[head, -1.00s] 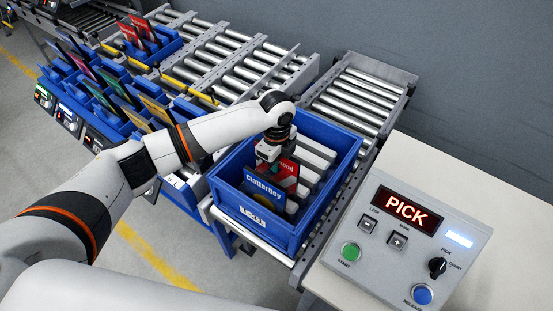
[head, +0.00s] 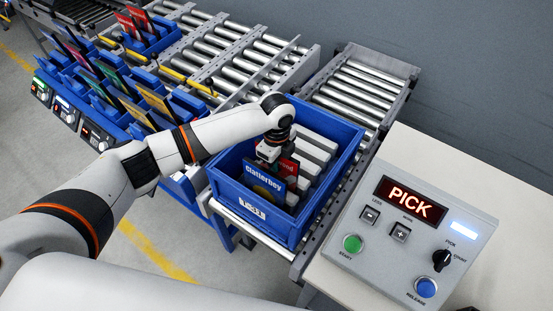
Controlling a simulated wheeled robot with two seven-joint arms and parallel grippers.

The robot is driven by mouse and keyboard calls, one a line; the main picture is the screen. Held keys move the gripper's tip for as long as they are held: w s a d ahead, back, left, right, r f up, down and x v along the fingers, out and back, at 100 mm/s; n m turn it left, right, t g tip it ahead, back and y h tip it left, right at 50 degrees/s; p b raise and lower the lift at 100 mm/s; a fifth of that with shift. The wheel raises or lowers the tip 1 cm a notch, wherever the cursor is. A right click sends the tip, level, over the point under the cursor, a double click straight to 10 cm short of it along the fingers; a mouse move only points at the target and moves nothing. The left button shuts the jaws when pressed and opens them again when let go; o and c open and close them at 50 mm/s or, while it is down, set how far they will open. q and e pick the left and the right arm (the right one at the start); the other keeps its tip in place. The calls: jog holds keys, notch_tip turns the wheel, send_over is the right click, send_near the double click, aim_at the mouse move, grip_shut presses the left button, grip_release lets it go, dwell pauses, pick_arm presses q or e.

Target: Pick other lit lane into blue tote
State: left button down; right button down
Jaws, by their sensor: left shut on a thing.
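The blue tote (head: 330,187) stands on a roller conveyor in the middle. My left gripper (head: 268,153) reaches down into it and is shut on a red card (head: 289,168), whose lettering it partly hides. A blue card marked Clatterbey (head: 264,177) stands in the tote just in front of the red one, close to or touching it. The lower ends of both cards are hard to see. Blue lane bins with several coloured cards stand at the left, with small panels on their fronts; one panel (head: 40,89) glows green. My right gripper is not in view.
A grey console (head: 408,240) showing PICK, with green and blue buttons, sits on a pale table at the right. Pale ribs (head: 315,150) fill the tote's back part. An empty roller conveyor (head: 355,95) runs behind the tote.

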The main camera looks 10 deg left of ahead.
pick_arm(q)
notch_tip(320, 180, down, 2)
jog(key=shift+b, duration=0.45)
jog(key=c, duration=1)
grip_release()
jog(key=shift+o, duration=0.2)
notch_tip(320, 180, up, 8)
jog(key=p, duration=0.8)
